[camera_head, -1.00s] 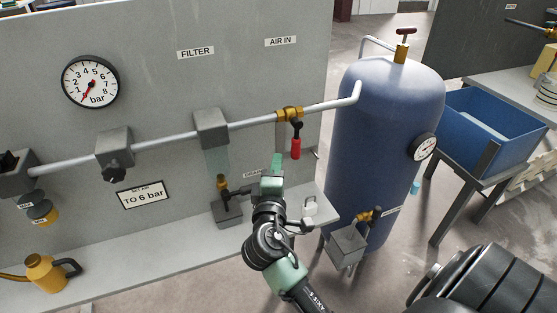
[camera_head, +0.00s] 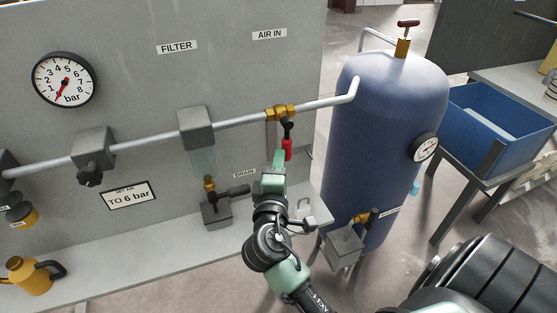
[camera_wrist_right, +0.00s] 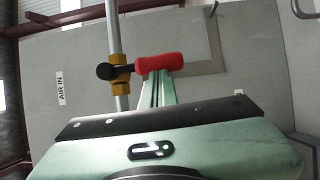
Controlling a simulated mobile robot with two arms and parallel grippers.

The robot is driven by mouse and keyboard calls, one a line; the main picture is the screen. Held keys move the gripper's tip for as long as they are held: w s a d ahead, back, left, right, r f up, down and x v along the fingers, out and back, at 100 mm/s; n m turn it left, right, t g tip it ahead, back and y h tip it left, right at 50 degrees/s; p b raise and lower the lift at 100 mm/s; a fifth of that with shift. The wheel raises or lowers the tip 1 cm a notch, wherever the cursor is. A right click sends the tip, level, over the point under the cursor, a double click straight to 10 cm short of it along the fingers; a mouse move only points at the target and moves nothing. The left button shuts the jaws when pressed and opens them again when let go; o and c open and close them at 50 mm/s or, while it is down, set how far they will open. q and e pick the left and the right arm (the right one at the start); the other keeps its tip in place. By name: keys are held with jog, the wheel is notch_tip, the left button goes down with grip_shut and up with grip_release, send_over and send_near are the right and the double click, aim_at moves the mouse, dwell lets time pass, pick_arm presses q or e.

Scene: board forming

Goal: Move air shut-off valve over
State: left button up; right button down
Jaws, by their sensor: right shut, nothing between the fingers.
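The air shut-off valve is a brass fitting (camera_head: 281,112) on the grey pipe below the AIR IN label. Its red-sleeved lever (camera_head: 287,149) hangs down from it. My right gripper (camera_head: 279,157) is shut and empty, with its fingertips close beside the lower part of the red lever, on its left. In the right wrist view the red lever (camera_wrist_right: 159,66) lies across just beyond the fingertips (camera_wrist_right: 157,76), and the brass body (camera_wrist_right: 120,74) shows to its left. I cannot tell whether fingers and lever touch. My left gripper is out of view.
A blue air tank (camera_head: 385,130) stands right of the panel. The filter (camera_head: 197,128) and a drain valve (camera_head: 214,202) are left of my gripper. A pressure gauge (camera_head: 63,79) hangs on the panel, and a yellow oil can (camera_head: 29,276) stands on the ledge.

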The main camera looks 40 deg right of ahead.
jog(key=shift+d+f+n, duration=0.15)
jog(key=shift+d+n, duration=0.15)
jog(key=shift+n, duration=0.1)
jog(key=shift+s+d+t+b, duration=0.1)
jog(key=shift+d+t+b, duration=0.05)
jog(key=shift+t+b, duration=0.2)
jog(key=s+d+r+n+t+y+b, duration=0.1)
jog(key=d+r+n+t+y+b, duration=0.1)
jog(key=n, duration=0.9)
jog(key=s+d+r+n+t+y+b, duration=0.1)
jog(key=d+n+t+y+b, duration=0.3)
jog(key=n, duration=0.7)
jog(key=shift+s+d+r+n+t+y+b, duration=0.15)
jog(key=shift+d+r+n+t+y+b, duration=0.25)
jog(key=shift+d+r+t+b, duration=1.05)
jog(key=shift+d+f+g+p, duration=0.3)
jog(key=shift+d+f+p, duration=0.1)
jog(key=shift+f+p, duration=0.25)
